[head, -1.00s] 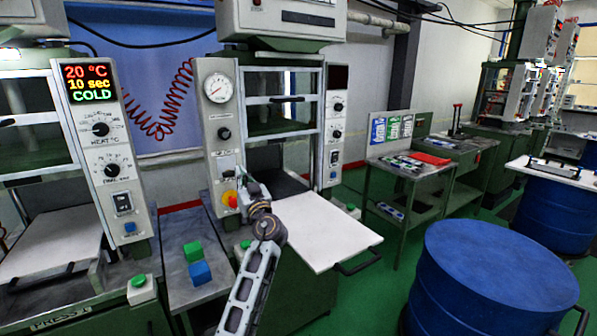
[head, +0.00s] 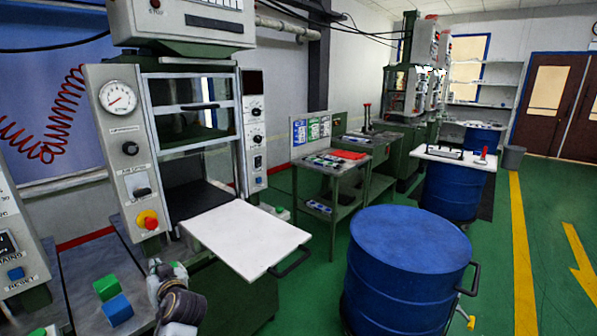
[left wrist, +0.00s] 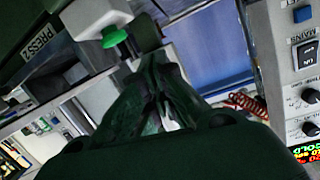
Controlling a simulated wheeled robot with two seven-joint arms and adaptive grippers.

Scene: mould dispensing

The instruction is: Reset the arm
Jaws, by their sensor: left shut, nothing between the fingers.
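My left gripper (head: 158,268) shows low in the head view, at the left of the white press plate (head: 245,233) and just right of the green block (head: 106,287) and blue block (head: 118,309). It is shut and empty. In the left wrist view its dark fingers (left wrist: 155,75) come together, with a green button (left wrist: 115,37) beyond them. Part of my left arm runs off the bottom of the head view. My right gripper is in neither view.
A press with a gauge (head: 118,98) and a red knob (head: 149,220) stands behind the gripper. A blue drum (head: 405,270) stands at right. A green work table (head: 335,185) stands further back.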

